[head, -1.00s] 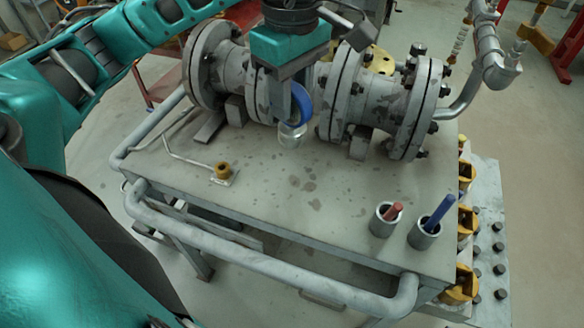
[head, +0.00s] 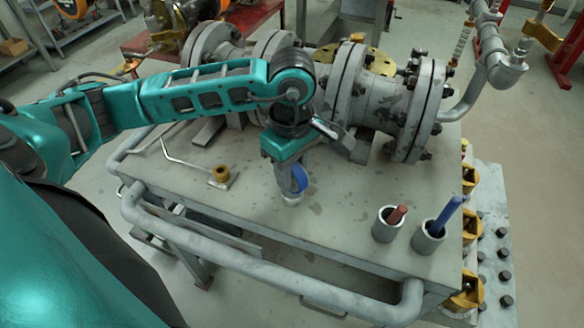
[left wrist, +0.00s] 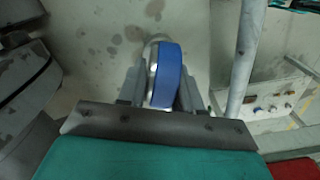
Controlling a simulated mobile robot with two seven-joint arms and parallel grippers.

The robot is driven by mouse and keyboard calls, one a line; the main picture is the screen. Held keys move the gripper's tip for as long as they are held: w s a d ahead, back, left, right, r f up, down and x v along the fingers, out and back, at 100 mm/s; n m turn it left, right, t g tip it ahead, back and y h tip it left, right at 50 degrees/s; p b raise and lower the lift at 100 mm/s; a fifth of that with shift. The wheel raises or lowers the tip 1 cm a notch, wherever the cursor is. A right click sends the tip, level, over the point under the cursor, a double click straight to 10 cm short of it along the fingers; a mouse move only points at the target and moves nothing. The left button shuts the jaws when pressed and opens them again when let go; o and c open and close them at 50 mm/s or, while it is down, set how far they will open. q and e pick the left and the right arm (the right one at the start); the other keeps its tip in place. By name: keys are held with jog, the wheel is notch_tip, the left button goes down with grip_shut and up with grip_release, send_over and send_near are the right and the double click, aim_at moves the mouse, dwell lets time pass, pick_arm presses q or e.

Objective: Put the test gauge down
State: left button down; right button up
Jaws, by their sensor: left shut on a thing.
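The test gauge (head: 299,178) has a blue round body and a pale silvery lower end. My left gripper (head: 290,182) is shut on it, pointing down over the bench top (head: 330,225), in front of the flanged pipe. In the left wrist view the blue gauge (left wrist: 168,75) sits between the two fingers of the left gripper (left wrist: 163,92). Its pale end shows beyond the blue body, against the stained bench surface. The fingers partly hide the gauge in the head view. I cannot tell whether its lower end touches the bench. My right gripper is not in view.
A flanged grey pipe with a valve (head: 380,105) runs along the back of the bench. A bent rod with a brass end (head: 221,174) lies to the left. Two cups (head: 428,236) with red and blue sticks stand front right. A rail (head: 240,265) edges the front. The middle front is clear.

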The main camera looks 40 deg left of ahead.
pick_arm(q)
jog(key=c, duration=1.2)
grip_release()
jog(key=shift+f+b, duration=0.15)
jog(key=shift+b, duration=0.15)
jog(key=o, duration=0.4)
jog(key=shift+o, duration=0.2)
jog(key=shift+r+p, duration=0.25)
jog(key=shift+p, duration=0.1)
notch_tip(320, 180, up, 12)
jog(key=shift+p, duration=0.35)
